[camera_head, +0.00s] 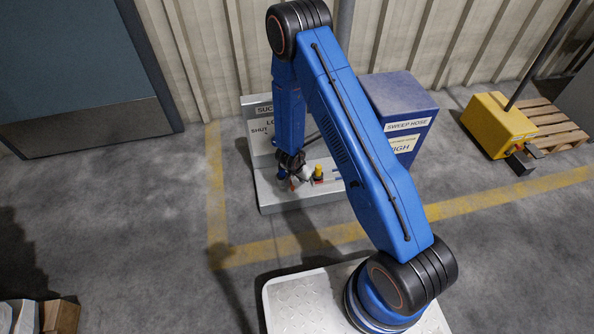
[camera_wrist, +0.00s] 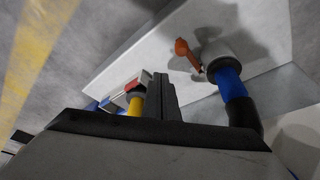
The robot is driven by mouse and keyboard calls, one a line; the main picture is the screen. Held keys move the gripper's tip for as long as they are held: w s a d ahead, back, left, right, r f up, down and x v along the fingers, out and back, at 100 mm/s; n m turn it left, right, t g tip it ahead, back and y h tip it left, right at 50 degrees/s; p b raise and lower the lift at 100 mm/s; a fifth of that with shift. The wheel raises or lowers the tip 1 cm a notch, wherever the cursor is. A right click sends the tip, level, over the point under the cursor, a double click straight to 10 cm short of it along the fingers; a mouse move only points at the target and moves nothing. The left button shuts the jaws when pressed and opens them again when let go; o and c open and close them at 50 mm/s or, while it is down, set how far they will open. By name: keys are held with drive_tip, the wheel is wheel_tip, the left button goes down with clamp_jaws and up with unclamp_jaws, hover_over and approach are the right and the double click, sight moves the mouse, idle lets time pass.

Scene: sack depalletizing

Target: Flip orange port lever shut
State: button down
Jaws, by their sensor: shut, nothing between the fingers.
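In the wrist view an orange lever (camera_wrist: 187,52) with a rounded knob sticks out sideways from a grey port collar (camera_wrist: 219,57). A blue hose end (camera_wrist: 230,86) is joined to that collar. My gripper (camera_wrist: 163,82) is shut and empty, its dark fingers in front of the white base plate, apart from the orange lever and to its lower left in the picture. In the head view my gripper (camera_head: 293,164) is low over the plate, and the orange lever is mostly hidden around it. A yellow port (camera_wrist: 135,104) with a red and white part stands beside the fingers.
The white base plate (camera_head: 275,205) has an upright sign panel (camera_head: 258,112) behind it, partly hidden by my arm. A blue cabinet (camera_head: 404,100) labelled SWEEP HOSE stands to the right. A yellow machine (camera_head: 497,125) and wooden pallet (camera_head: 550,128) are farther right. Floor in front is open.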

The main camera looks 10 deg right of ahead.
drive_tip(key=w+v, duration=0.2)
drive_tip(key=v, duration=0.6)
drive_tip(key=shift+s+a+r, duration=0.3)
drive_tip(key=shift+s+r, duration=0.1)
drive_tip(key=shift+s, duration=0.05)
